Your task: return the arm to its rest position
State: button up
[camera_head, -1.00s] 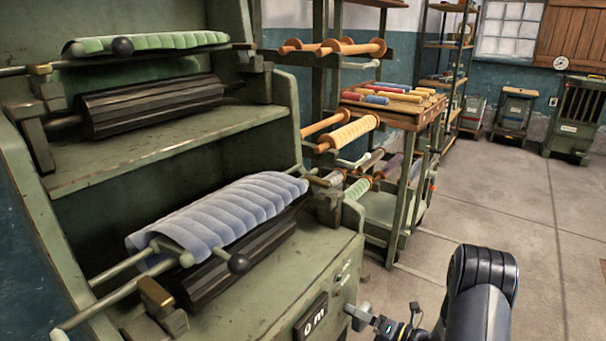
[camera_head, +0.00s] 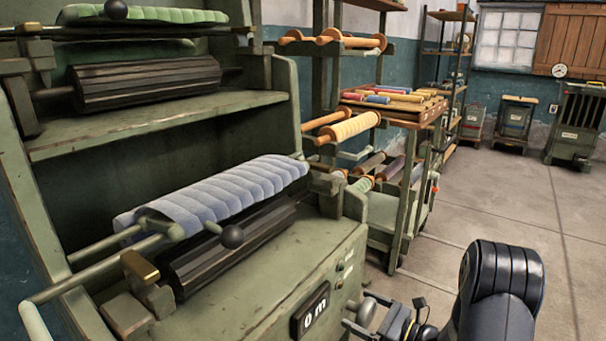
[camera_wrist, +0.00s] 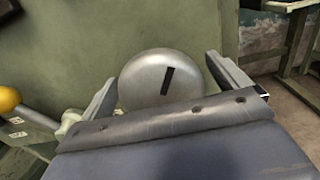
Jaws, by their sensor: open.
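My gripper (camera_head: 372,312) is low in the head view, in front of the green machine (camera_head: 275,300). A round silver knob (camera_wrist: 160,78) with a dark slot sits between the two fingers of my gripper (camera_wrist: 163,75) in the wrist view. The fingers are spread, with a visible gap on the right side of the knob. Contact on the left side is hard to tell. The knob also shows partly behind the gripper in the head view (camera_head: 366,313). My black arm (camera_head: 500,290) reaches in from the bottom right.
The machine carries a blue padded cloth (camera_head: 215,195), a dark roller (camera_head: 225,255) and a display reading "0 m" (camera_head: 314,312). A rack with spools (camera_head: 350,127) stands behind. Open floor (camera_head: 510,190) lies to the right.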

jog(key=shift+f+n+b, duration=0.15)
jog(key=shift+n+b, duration=0.8)
jog(key=shift+n, duration=0.55)
jog(key=shift+r, duration=0.2)
